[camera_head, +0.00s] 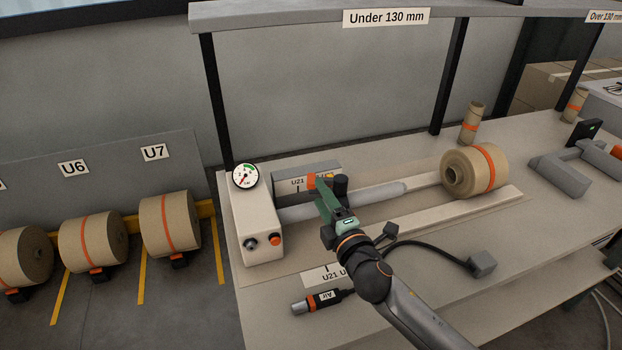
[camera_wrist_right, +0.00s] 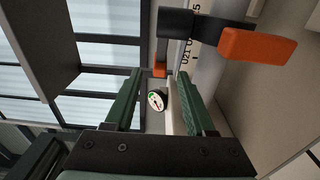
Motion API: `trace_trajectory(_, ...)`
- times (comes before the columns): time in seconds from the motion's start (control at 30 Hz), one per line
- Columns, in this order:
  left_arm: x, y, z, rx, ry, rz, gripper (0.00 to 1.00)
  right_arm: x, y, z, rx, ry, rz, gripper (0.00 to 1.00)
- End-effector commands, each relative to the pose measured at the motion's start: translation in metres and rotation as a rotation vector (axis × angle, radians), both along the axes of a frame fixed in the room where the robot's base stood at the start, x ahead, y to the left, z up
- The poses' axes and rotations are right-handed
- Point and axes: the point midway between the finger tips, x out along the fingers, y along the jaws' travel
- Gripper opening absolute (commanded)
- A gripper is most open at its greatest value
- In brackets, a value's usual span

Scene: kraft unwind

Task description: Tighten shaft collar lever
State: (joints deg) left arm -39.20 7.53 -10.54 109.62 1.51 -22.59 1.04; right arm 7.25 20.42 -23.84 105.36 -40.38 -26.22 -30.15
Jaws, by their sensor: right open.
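The shaft (camera_head: 375,193) is a grey cylinder running right from a pale housing with a gauge. A black collar part (camera_head: 341,184) sits around or beside the shaft; my gripper partly hides this area. An orange piece (camera_head: 312,180) shows at my fingertips in the head view. In the right wrist view a lever with a broad orange end (camera_wrist_right: 258,48) reaches right from a black part (camera_wrist_right: 190,24). My right gripper (camera_head: 322,187) is open, its green fingers (camera_wrist_right: 160,100) apart with nothing gripped between them. The orange end lies outside the fingers, beyond the right one. My left gripper is not in view.
The gauge (camera_head: 245,176) tops the housing (camera_head: 257,225), which has a black and an orange knob. A kraft roll (camera_head: 474,171) lies on the bench to the right. An air connector (camera_head: 322,300) and a cable (camera_head: 440,250) lie in front. Several rolls stand at left.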

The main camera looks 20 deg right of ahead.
Motion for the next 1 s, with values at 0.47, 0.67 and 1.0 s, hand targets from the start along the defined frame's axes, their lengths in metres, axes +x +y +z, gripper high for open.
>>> trace_trajectory(0.47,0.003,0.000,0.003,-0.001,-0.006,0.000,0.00,0.060,0.006,0.000,0.001,0.001,0.000,0.55)
trace_trajectory(0.67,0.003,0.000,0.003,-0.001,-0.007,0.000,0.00,0.063,0.006,-0.001,0.001,0.001,0.000,0.55)
trace_trajectory(1.0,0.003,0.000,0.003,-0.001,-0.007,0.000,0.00,0.063,0.006,-0.001,0.001,0.001,0.000,0.34)
